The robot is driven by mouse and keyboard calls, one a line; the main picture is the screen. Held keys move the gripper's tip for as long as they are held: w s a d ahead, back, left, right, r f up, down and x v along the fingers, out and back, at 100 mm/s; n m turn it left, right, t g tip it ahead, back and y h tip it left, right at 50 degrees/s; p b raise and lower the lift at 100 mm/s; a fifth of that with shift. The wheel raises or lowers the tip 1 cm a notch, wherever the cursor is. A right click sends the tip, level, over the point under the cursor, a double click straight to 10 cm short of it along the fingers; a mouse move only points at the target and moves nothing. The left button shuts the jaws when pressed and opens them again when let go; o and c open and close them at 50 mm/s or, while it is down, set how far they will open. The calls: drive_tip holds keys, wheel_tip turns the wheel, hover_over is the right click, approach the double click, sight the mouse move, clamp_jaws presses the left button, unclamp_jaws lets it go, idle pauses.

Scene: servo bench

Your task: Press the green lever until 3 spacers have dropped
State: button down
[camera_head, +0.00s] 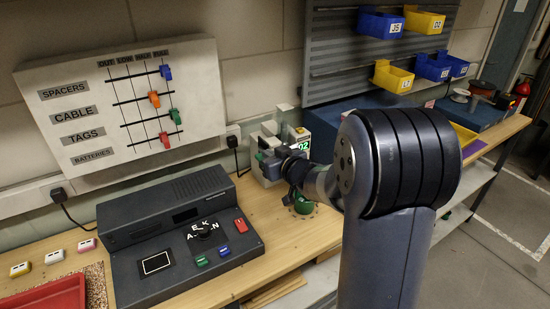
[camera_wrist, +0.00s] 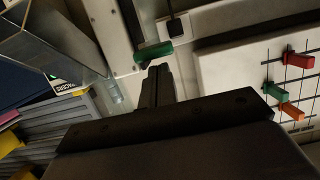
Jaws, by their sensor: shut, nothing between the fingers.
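The green lever (camera_wrist: 153,52) shows in the wrist view as a short green bar on a pale housing. My gripper (camera_wrist: 158,70) is shut and empty, its fingertips just short of the lever; I cannot tell whether they touch it. In the head view my gripper (camera_head: 265,160) is in front of the pale dispenser (camera_head: 268,135) on the bench, and the lever cannot be made out there. No loose spacer can be made out.
A green round dish (camera_head: 304,206) sits below my wrist. A dark console (camera_head: 165,240) with coloured buttons stands left of it. A wall board (camera_head: 125,95) with coloured sliders hangs behind. A red tray (camera_head: 48,295) is at the front left; blue and yellow bins hang at right.

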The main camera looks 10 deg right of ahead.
drive_tip(key=v, duration=0.9)
drive_tip(key=shift+s, duration=0.3)
drive_tip(key=shift+f, duration=0.1)
idle(0.6)
